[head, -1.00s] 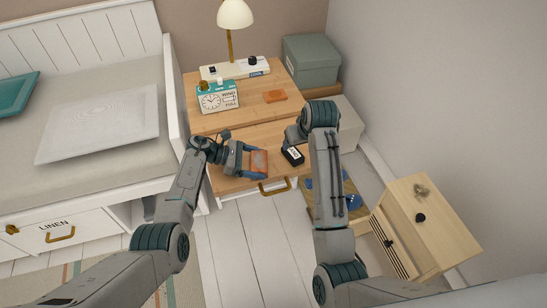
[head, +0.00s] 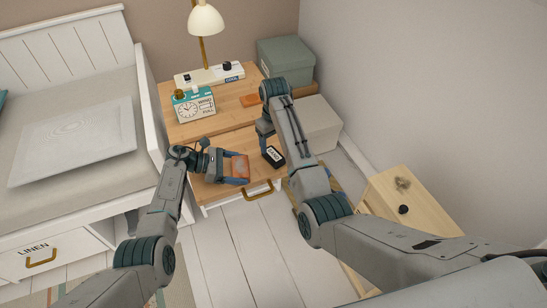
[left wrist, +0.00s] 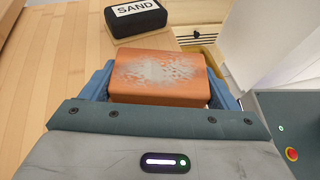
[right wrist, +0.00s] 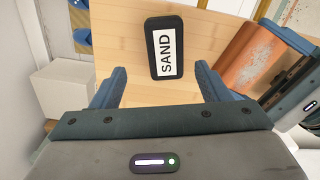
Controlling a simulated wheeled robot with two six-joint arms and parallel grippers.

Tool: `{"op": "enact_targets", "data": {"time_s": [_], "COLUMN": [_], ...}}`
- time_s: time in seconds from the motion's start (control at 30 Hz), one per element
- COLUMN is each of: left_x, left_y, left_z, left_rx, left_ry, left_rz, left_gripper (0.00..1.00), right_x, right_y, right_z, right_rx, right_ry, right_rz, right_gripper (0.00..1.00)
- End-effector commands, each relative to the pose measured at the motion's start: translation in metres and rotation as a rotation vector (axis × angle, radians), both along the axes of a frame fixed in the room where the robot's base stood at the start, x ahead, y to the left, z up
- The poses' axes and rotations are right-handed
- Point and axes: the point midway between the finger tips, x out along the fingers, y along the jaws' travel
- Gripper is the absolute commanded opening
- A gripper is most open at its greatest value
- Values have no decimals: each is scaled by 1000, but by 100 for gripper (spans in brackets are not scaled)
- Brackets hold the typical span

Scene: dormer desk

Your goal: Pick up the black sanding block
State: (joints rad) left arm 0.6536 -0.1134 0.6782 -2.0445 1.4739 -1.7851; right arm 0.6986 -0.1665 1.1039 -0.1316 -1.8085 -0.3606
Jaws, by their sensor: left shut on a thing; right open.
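The black sanding block (head: 274,156), with a white label reading SAND, lies on the wooden desk near its front edge. In the right wrist view the block (right wrist: 164,48) is ahead of the fingertips, between their lines and apart from them. My right gripper (right wrist: 160,85) is open and empty; in the head view its fingers are mostly hidden behind my arm. My left gripper (head: 236,168) is shut on an orange block (left wrist: 158,78) with a worn grey patch on its face. The sanding block also shows beyond it in the left wrist view (left wrist: 135,17).
A second orange block (head: 250,100) lies farther back on the desk (head: 225,118). A teal clock box (head: 193,105), a lamp (head: 205,20) and a switch panel (head: 208,75) stand behind. A white box (head: 318,125) is at the right. A wooden cabinet (head: 425,210) stands front right.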

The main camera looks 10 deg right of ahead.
Motion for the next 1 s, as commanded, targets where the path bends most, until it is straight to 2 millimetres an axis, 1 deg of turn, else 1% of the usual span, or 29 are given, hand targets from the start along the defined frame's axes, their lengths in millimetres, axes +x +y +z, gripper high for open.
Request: {"op": "enact_targets", "data": {"time_s": [0.03,0.17,0.37,0.5,0.6,0.77,0.8,0.87,1.0], "left_x": [0,0,0,0,0,0,0,0,0], "left_y": [0,0,0,0,0,0,0,0,0], "left_z": [0,0,0,0,0,0,0,0,0], "left_rx": [0,0,0,0,0,0,0,0,0], "left_ry": [0,0,0,0,0,0,0,0,0], "left_rz": [0,0,0,0,0,0,0,0,0], "left_gripper": [58,58,58,58,58,58,58,58,58], "right_x": [0,-1,-8,-7,-7,-7,-7,-7,-7], "right_y": [0,1,5,5,5,5,5,5,5], "right_z": [-5,-13,-41,-57,-61,-61,-61,-61,-61], "right_rx": [0,0,1,0,0,0,0,0,0], "right_ry": [1,0,3,0,0,-1,-1,-1,-1], "right_rz": [0,0,0,-1,-1,-1,-1,-1,-1], "right_gripper": [69,69,69,69,69,69,67,55,28]}}
